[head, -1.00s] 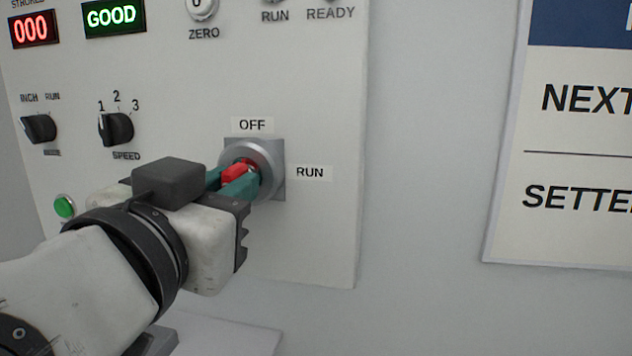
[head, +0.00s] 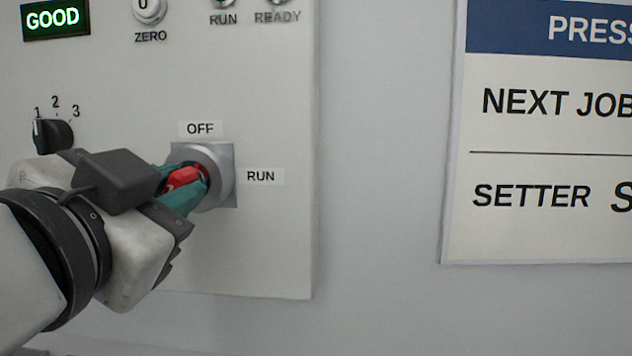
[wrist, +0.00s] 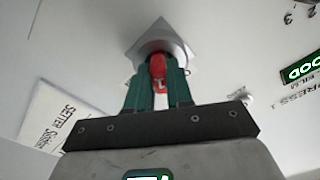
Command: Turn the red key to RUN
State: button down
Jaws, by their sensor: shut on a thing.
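The red key (head: 184,178) sits in a round silver lock (head: 222,178) on a square plate on the pale panel. The OFF label (head: 200,129) is above the lock and the RUN label (head: 262,176) is to its right. My gripper (head: 183,186) comes from the left, its teal fingers shut on the red key, one on each side. In the wrist view the red key (wrist: 158,72) shows between the fingers, with the lock (wrist: 165,46) behind it. The plate looks like a diamond there, so my gripper is rolled relative to it. The key's exact angle is hard to tell.
A speed knob (head: 52,134) is on the panel to the left, partly behind my gripper. A ZERO button (head: 149,10) and a green GOOD display (head: 55,18) are above. A printed sign (head: 545,130) hangs on the wall at right. Bare wall lies between panel and sign.

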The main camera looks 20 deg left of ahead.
jog(key=shift+f, duration=0.1)
jog(key=m+b, duration=0.4)
jog(key=m, duration=0.2)
jog(key=shift+a+m+b, duration=0.1)
jog(key=shift+m+b, duration=0.2)
jog(key=shift+b, duration=0.05)
dwell(0.6)
jog(key=m+b, duration=0.3)
jog(key=m, duration=0.3)
jog(key=shift+m, duration=0.3)
jog(key=c, duration=0.9)
grip_release()
jog(key=shift+r, duration=0.2)
